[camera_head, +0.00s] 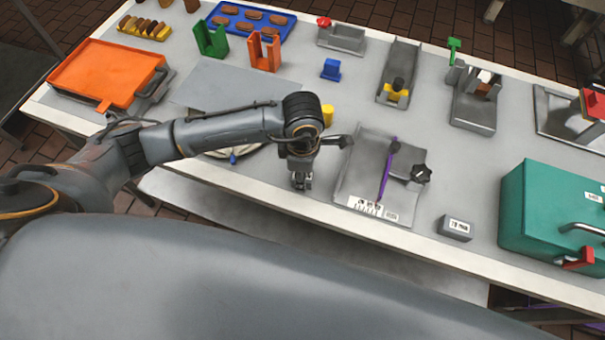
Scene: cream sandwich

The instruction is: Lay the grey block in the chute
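The grey block (455,228), a small box with a white label, lies on the table near its front edge, left of the teal box. My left gripper (301,183) points down over the front edge of the table, well to the left of the block and apart from it. It appears empty, but its fingers are too small to tell open from shut. Which fixture is the chute is not certain; a long grey trough with a yellow and black piece at its near end (401,62) stands at the back. My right gripper is not in view.
A grey tray with a purple-handled tool (356,168) lies between my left gripper and the block. The teal box (553,205) stands right of the block. A grey fixture with a brown piece (470,112) stands behind. Bare table surrounds the block.

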